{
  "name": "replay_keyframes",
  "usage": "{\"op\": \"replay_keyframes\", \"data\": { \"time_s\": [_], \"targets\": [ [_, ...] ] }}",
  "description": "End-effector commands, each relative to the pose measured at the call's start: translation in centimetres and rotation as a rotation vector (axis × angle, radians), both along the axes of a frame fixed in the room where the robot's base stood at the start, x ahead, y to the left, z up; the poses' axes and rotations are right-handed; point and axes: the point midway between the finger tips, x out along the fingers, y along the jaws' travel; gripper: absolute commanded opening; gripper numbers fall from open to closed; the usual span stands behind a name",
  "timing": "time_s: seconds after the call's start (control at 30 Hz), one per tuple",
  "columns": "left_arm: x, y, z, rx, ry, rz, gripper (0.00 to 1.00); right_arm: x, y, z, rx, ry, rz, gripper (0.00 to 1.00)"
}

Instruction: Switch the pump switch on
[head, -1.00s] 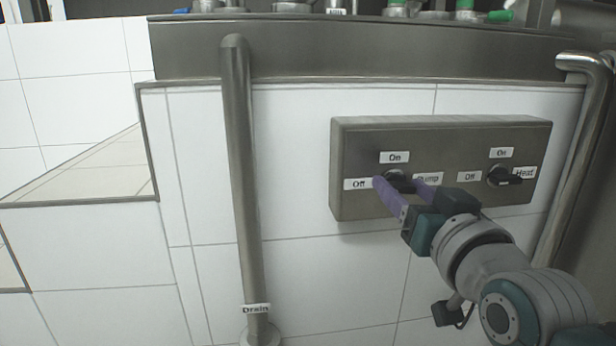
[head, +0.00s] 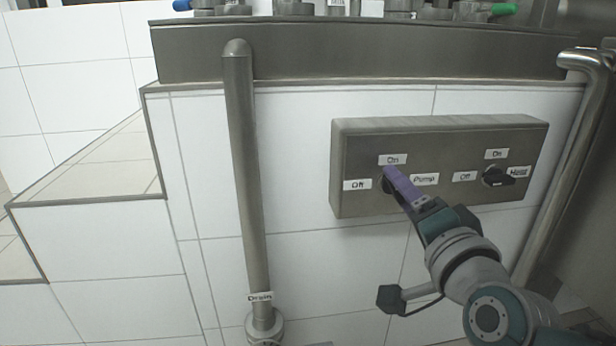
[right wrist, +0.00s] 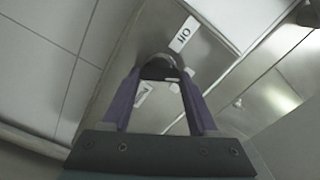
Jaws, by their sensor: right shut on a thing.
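The pump switch (head: 387,186) is a dark round knob on the left half of a steel control box (head: 455,135), between the labels "Off", "On" and "Pump". My right gripper (head: 391,172) has its purple fingers shut on this knob and hides most of it. In the head view the fingers look stacked, one in front of the other, just below the "On" label (head: 393,160). In the right wrist view, the fingertips (right wrist: 160,76) meet the dark knob (right wrist: 158,71) from both sides. The knob's exact pointing direction is hidden. My left gripper is not in view.
A second dark knob (head: 495,176), labelled "Heat", sits on the right half of the box. A vertical drain pipe (head: 243,180) stands at the left, and another steel pipe (head: 560,165) runs down at the right. White tiled wall surrounds the box.

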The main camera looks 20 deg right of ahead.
Motion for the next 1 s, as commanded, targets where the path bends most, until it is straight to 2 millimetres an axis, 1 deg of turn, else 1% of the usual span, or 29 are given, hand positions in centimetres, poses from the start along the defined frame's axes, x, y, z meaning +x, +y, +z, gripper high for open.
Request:
{"op": "replay_keyframes", "data": {
  "time_s": [0.3, 0.5, 0.7, 1.0],
  "targets": [
    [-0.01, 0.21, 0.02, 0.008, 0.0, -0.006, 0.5, -0.01, -0.05, -0.2, 0.269, -0.063, 0.0, 0.04],
    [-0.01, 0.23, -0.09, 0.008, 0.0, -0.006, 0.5, -0.02, -0.03, -0.27, 0.392, -0.093, 0.001, 0.04],
    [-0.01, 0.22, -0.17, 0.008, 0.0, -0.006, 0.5, -0.03, -0.03, -0.3, 0.47, -0.111, 0.001, 0.04],
    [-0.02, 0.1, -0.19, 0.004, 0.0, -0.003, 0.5, -0.03, -0.03, -0.31, 0.511, -0.122, 0.0, 0.04]
  ]
}}
